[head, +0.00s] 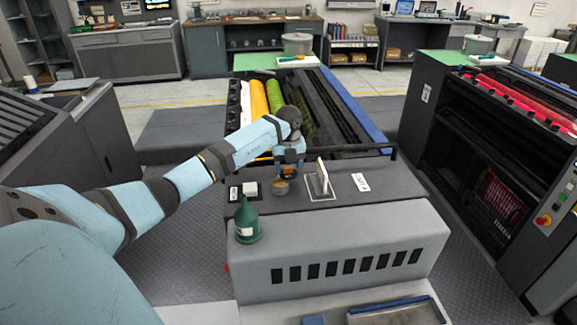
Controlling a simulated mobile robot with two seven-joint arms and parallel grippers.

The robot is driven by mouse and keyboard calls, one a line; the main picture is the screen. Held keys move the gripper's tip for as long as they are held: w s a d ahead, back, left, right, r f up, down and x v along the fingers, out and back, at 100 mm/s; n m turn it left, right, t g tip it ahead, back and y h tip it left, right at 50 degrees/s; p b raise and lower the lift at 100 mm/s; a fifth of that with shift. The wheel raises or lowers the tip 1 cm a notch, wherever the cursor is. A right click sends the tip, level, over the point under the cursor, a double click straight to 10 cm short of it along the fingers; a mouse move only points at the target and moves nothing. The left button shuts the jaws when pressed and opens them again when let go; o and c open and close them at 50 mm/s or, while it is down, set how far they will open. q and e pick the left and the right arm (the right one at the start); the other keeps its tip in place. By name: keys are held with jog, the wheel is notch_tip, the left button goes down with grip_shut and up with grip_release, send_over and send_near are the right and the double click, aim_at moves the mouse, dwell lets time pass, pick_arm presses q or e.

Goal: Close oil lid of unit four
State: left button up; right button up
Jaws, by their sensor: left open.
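The ink unit's grey end housing (345,235) is in front of me in the head view. A thin pale plate (322,172) stands upright on its top, beside a white square outline; it looks like the open lid. A small round brass-coloured fitting (281,187) sits on the top to its left. My left gripper (287,173) is open, pointing down just above and behind this fitting, left of the upright plate. Whether it touches the fitting I cannot tell. My right gripper is out of view.
A dark green bottle (246,222) stands on the housing's front left. A small white-and-black block (249,189) is behind it. A white label (360,182) lies right of the plate. A black rail (345,151) runs behind. Yellow and green rollers (259,100) lie beyond.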

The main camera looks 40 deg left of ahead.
pick_arm(q)
jog(key=c, duration=0.9)
